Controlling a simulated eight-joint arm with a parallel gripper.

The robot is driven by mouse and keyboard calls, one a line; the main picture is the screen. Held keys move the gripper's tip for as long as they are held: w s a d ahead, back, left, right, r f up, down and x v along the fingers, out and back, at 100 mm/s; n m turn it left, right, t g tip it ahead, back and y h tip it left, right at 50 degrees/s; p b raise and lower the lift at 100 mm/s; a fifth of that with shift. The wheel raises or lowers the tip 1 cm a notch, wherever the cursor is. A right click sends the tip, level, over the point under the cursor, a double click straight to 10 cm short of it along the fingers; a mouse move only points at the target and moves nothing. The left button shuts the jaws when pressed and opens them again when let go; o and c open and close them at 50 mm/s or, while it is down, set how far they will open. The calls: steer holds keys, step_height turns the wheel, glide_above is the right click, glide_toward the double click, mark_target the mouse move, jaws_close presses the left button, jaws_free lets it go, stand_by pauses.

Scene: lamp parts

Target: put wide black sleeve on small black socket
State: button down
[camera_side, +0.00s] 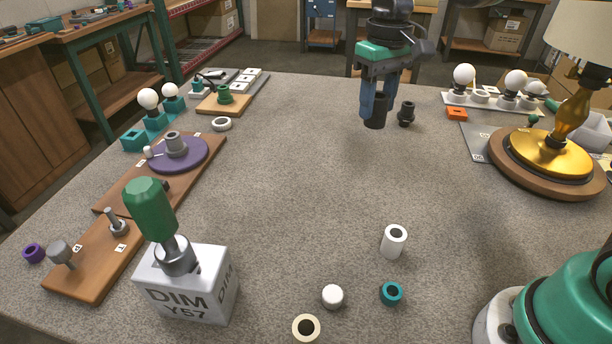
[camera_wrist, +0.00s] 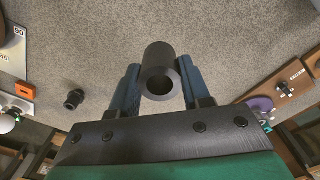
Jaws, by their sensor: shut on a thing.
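The wide black sleeve (camera_side: 375,112) is a dark hollow cylinder held between the blue fingers of my gripper (camera_side: 376,100) at the back of the table. In the wrist view the sleeve (camera_wrist: 159,72) sits between the two fingertips of my gripper (camera_wrist: 158,82), with its open end facing the camera. The small black socket (camera_side: 406,113) stands on the table just right of the held sleeve, apart from it. In the wrist view the socket (camera_wrist: 74,99) is at the left, clear of the fingers. Whether the sleeve touches the table is hard to tell.
A row of white bulbs and rings (camera_side: 481,95) and an orange block (camera_side: 456,113) are right of the socket. A gold lamp (camera_side: 551,150) stands at the far right. A white cylinder (camera_side: 393,241) and several small rings lie in front. The table's middle is clear.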

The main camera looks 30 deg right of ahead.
steer(key=s+a+r+n, duration=0.1)
steer(key=s+a+n, duration=0.25)
steer(key=a, duration=0.65)
steer(key=s+a+r+n, duration=0.2)
steer(key=s+a, duration=0.2)
steer(key=a, duration=0.6)
step_height(320, 180, down, 19)
steer(key=shift+d+f, duration=0.15)
steer(key=shift+f, duration=0.05)
steer(key=shift+c, duration=2.1)
jaws_free()
steer(key=shift+f, duration=0.15)
